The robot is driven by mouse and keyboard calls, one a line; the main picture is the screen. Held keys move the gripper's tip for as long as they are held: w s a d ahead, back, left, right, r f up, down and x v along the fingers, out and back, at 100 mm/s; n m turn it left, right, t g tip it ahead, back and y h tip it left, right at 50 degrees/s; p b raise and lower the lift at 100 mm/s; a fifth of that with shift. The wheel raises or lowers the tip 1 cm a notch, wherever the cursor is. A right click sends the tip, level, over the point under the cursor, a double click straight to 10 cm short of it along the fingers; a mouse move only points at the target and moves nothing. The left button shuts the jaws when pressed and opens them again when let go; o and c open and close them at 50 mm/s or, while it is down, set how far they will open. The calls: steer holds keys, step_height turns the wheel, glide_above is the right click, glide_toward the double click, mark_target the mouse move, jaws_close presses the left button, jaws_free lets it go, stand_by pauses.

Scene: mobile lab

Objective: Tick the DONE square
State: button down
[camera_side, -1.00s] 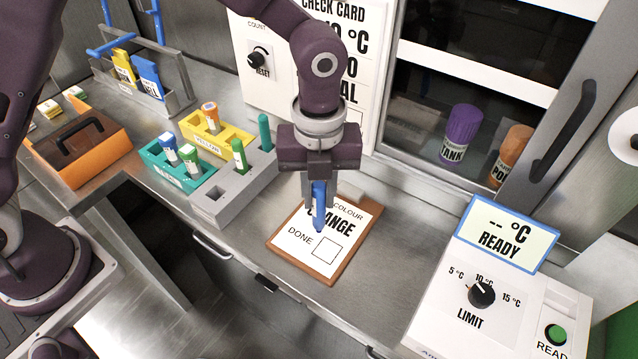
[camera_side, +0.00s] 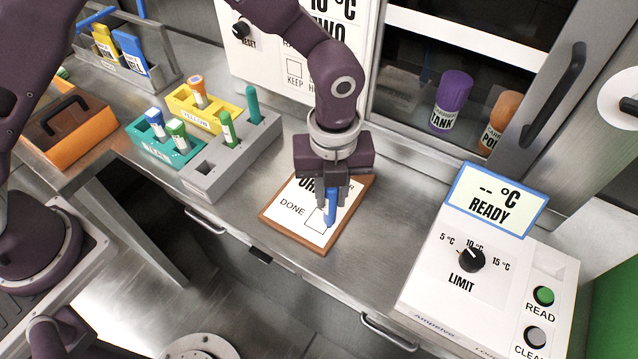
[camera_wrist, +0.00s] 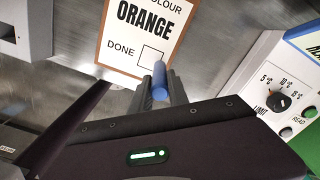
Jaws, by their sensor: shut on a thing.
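My gripper (camera_side: 331,194) is shut on a blue pen (camera_side: 331,208), which points down over the clipboard. A brown clipboard (camera_side: 357,203) with a white card lies on the steel counter. The card (camera_wrist: 124,48) reads COLOUR ORANGE and DONE in the wrist view, with an empty outlined DONE square (camera_wrist: 152,56). In the side view the pen's tip is at the right side of the DONE square (camera_side: 314,221); I cannot tell if it touches the card. In the wrist view the blue pen (camera_wrist: 160,84) shows just below the square. No mark is visible in it.
A grey rack (camera_side: 205,183) with teal and yellow holders stands left of the clipboard. A white device with a LIMIT knob (camera_side: 471,259) stands at the right. An orange box (camera_side: 62,140) is at the far left. The counter around the clipboard is clear.

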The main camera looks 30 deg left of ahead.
steer(key=a+r, duration=0.4)
steer(key=r, duration=0.4)
stand_by(0.6)
stand_by(0.9)
steer(key=shift+d+f, duration=0.6)
steer(key=shift+f, duration=0.75)
steer(key=shift+d+f, duration=0.65)
steer(key=shift+f, duration=0.65)
steer(key=shift+d+f, duration=0.6)
steer(key=shift+f, duration=0.75)
steer(key=a+r, duration=0.3)
steer(key=r, duration=0.5)
steer(key=shift+a, duration=0.4)
